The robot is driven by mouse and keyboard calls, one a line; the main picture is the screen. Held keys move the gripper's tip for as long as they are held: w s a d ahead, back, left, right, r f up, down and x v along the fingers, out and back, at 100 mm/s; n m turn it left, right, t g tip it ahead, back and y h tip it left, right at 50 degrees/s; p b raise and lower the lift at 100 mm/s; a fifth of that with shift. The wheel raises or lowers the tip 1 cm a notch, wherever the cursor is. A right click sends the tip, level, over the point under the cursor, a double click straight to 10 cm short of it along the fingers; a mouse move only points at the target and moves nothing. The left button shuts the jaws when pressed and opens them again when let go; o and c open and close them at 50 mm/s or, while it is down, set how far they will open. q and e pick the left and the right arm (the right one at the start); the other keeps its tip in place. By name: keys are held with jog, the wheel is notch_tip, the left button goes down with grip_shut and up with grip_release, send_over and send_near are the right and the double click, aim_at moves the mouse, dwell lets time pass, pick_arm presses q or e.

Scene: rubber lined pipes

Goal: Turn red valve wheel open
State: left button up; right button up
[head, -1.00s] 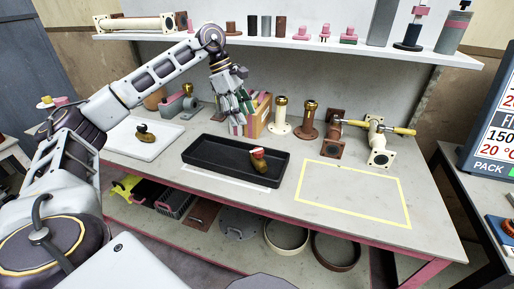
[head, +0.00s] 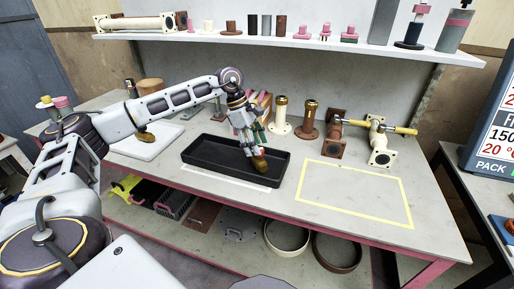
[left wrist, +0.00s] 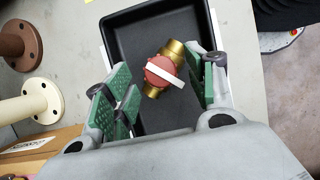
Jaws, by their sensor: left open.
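A brass valve (left wrist: 172,62) with a round red wheel (left wrist: 160,70) lies in the black tray (left wrist: 132,40) in the left wrist view. A white bar crosses the wheel. In the head view the valve's brass body (head: 260,163) shows in the right part of the tray (head: 205,163); the gripper hides its red wheel. My left gripper (head: 248,146) is over the valve, pointing down. Its green-padded fingers stand apart on either side of the valve in the left wrist view (left wrist: 164,80). I cannot tell whether they touch it. My right gripper is not in view.
Behind the tray stand a cream flanged pipe (head: 281,117), a brown one (head: 309,120) and a box. A yellow-handled pipe fitting (head: 380,145) is at right. A yellow taped rectangle (head: 353,190) on the bench is empty. A white tray (head: 150,140) lies at left.

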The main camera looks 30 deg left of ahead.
pick_arm(q)
jog(key=shift+d+f, duration=0.25)
jog(key=shift+f, duration=0.4)
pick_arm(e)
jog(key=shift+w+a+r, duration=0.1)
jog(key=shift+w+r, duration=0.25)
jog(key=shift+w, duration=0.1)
pick_arm(q)
jog(key=c, duration=1)
jog(key=shift+c, duration=0.2)
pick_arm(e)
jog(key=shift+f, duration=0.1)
